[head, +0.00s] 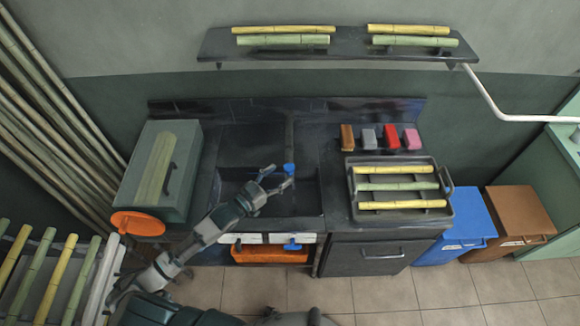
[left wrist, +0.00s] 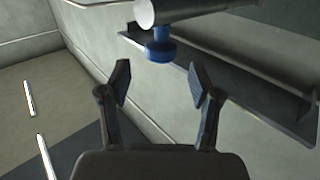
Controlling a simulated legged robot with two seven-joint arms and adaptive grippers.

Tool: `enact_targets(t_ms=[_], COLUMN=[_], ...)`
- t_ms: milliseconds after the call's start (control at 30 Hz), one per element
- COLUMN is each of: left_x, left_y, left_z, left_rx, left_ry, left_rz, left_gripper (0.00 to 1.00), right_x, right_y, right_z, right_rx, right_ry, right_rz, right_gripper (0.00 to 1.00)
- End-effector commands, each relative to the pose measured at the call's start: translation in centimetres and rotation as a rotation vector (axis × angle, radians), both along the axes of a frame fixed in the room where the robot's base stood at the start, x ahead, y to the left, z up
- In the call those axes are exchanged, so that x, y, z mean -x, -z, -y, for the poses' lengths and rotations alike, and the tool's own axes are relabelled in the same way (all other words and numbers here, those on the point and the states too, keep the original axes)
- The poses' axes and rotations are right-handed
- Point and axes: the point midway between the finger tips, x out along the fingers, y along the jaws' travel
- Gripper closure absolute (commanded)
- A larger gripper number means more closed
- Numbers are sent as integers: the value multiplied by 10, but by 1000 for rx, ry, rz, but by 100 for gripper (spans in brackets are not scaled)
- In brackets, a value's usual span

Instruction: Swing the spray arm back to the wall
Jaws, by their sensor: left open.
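My left gripper (head: 279,178) is open and empty over the dark sink (head: 300,203). A small blue part (head: 289,168) shows right at its fingertips. In the left wrist view, the two open fingers (left wrist: 160,80) point at a blue knob (left wrist: 160,47) under the end of a pale grey tube (left wrist: 185,10). The knob is beyond the fingers, not between them. The rest of the tube is cut off at the top, so I cannot tell how far it stands from the wall. My right gripper is not in view.
A grey box (head: 185,205) with an orange disc (head: 138,223) stands left of the sink. A cane tray (head: 365,217) is on the right counter. A wall shelf (head: 345,48) is above. A white bent pipe (head: 500,112) runs at the right. Blue (head: 465,222) and brown (head: 520,215) bins stand below.

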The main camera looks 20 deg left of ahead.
Motion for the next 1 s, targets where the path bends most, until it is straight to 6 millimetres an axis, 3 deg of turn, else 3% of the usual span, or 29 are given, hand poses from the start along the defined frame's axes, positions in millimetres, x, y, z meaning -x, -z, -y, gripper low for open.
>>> enact_targets(t_ms=[100, 300, 733, 867, 1000], left_x=[25, 50, 59, 60, 65], left_y=[3, 3, 0, 2, 11], left_z=[-18, -38, -37, -35, -11], left_rx=[-1, 6, 2, -46, -344], left_ry=[1, 0, 1, 7, 31], left_rz=[-4, -2, 1, 27, 194], left_gripper=[37, 37, 37, 67, 100], right_x=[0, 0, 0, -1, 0], right_y=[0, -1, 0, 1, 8], right_z=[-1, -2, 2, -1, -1], right_rx=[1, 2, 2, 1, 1], right_ry=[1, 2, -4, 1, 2], right_rz=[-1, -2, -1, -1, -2], right_gripper=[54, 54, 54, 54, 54])
